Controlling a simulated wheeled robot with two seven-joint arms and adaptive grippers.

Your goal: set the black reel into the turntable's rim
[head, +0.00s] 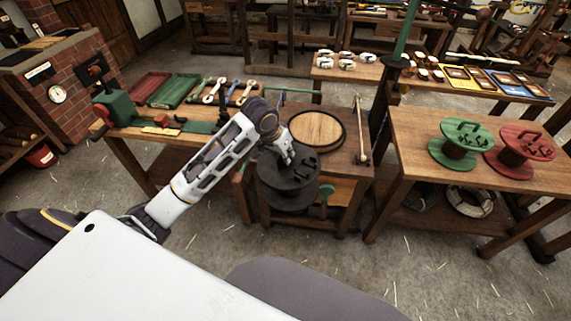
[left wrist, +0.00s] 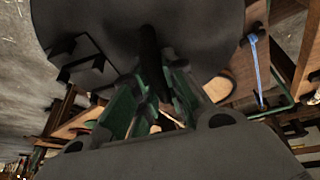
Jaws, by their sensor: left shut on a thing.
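The black reel (head: 283,180) hangs in front of the near edge of the turntable bench, held by my left gripper (head: 288,158). My left gripper is shut on a part standing up from the reel's upper flange. The turntable (head: 317,130) is a round wooden disc inside a dark raised rim, beyond the reel and a little right of it; the disc is empty. In the left wrist view the reel's flange (left wrist: 200,25) fills the top, with the gripper's green fingers (left wrist: 152,95) closed on a dark bar. My right gripper is not in view.
A green reel (head: 460,143) and a red reel (head: 519,147) stand on the right bench (head: 420,170). An upright rod (head: 360,130) stands right of the turntable.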

